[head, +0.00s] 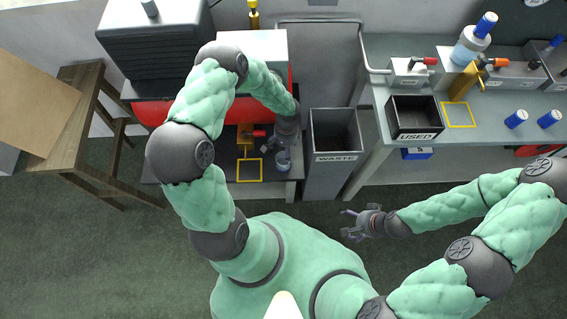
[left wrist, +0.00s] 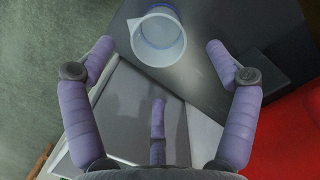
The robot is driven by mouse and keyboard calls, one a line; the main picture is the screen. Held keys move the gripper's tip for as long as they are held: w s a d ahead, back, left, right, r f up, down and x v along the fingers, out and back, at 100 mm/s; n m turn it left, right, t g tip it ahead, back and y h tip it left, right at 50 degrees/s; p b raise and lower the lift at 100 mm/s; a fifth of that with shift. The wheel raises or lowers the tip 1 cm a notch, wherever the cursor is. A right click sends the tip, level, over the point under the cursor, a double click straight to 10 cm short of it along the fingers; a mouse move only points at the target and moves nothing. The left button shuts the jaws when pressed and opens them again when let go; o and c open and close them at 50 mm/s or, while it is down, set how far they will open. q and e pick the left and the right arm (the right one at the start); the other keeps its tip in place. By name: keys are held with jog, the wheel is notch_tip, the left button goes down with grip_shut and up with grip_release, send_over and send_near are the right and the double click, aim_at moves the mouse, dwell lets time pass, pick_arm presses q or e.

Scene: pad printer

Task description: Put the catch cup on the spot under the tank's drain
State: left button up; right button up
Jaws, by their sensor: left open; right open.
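The catch cup (head: 283,162), clear with a blue band, stands on the dark shelf just right of a yellow square outline (head: 249,170). A yellow drain fitting with a red handle (head: 259,133) is just behind that square. My left gripper (head: 276,148) is open above and behind the cup. In the left wrist view the cup (left wrist: 160,40) shows ahead between the spread fingers (left wrist: 160,46), with no clear contact. My right gripper (head: 355,222) is open and empty over the floor, in front of the right bench.
A grey waste bin (head: 335,160) stands right of the shelf. The right bench holds a black "USED" bin (head: 415,134), a second yellow square (head: 458,125), and several blue-capped bottles. A red machine part (left wrist: 290,140) lies close to the left gripper's right side. A wooden table (head: 80,150) stands left.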

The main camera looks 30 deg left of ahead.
pick_arm(q)
jog(key=b, duration=0.3)
send_over(284, 157)
jog(key=s+d, duration=0.1)
jog(key=s, duration=0.1)
jog(key=f, duration=0.5)
jog(key=shift+s+d+f, duration=0.1)
jog(key=shift+s+f, duration=0.1)
jog(key=shift+f, duration=0.15)
jog(key=shift+r+p, duration=0.1)
jog(key=shift+p, duration=0.25)
jog(key=c, duration=1)
